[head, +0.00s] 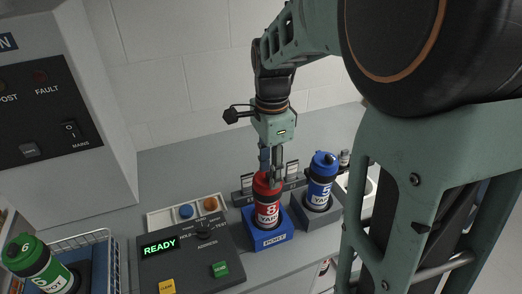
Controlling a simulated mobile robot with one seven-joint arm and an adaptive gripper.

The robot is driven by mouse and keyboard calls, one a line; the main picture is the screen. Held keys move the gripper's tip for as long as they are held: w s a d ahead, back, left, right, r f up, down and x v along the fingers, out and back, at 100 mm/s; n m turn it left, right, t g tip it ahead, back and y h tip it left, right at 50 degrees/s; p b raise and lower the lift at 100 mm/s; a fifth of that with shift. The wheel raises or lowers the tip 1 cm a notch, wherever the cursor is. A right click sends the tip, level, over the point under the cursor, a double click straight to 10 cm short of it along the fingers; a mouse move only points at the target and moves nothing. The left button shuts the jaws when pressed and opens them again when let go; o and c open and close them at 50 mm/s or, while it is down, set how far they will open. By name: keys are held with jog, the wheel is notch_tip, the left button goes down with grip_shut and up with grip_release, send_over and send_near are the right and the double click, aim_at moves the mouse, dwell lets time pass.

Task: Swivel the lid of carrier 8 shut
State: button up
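Carrier 8 (267,208) is a red and black canister with a white 8 on it. It stands upright in a blue holder marked PORT (268,240). My gripper (272,178) points down at the top of carrier 8, its fingertips at or just behind the red rim. The fingers partly hide the lid, so I cannot tell its position or whether they touch it. The fingers look close together, but their gap does not show clearly.
A blue carrier 5 (320,181) stands in a grey holder (318,218) close on the right. A control panel (190,255) reading READY is at the front left. A green carrier (38,262) sits by a wire basket (95,240). A tray (168,216) holds coloured discs.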

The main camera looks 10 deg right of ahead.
notch_tip(320, 180, up, 12)
dwell(0.7)
